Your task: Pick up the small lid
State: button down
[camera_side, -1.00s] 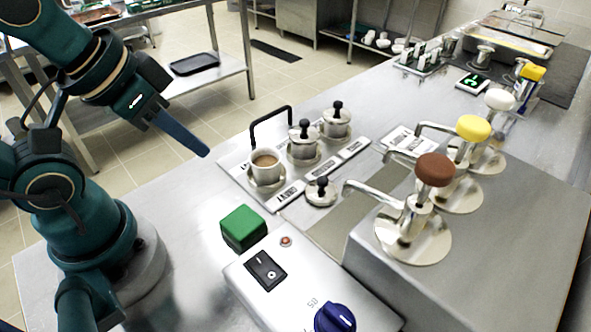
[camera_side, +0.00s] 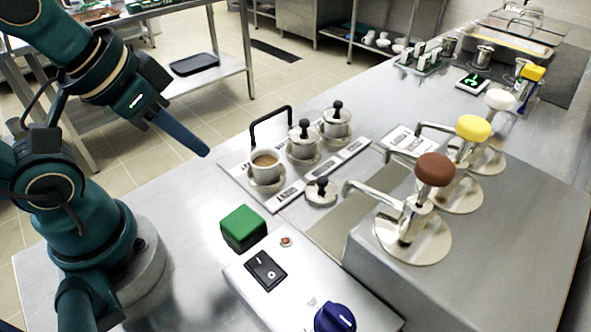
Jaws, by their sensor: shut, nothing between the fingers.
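The small lid (camera_side: 321,192) is a round silver disc with a black knob. It lies by the front right edge of the tray, next to the steel dispenser block. My gripper (camera_side: 207,152) is shut and empty. It hangs in the air to the upper left of the lid, well apart from it, and points down to the right.
The tray (camera_side: 245,185) with a black handle holds an open cup of brown liquid (camera_side: 265,166) and two lidded cups (camera_side: 303,143). A green block (camera_side: 243,228) and a control box (camera_side: 268,270) stand nearer. Pump dispensers (camera_side: 434,171) rise on the right.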

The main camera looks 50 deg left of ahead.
grip_release()
dwell(0.3)
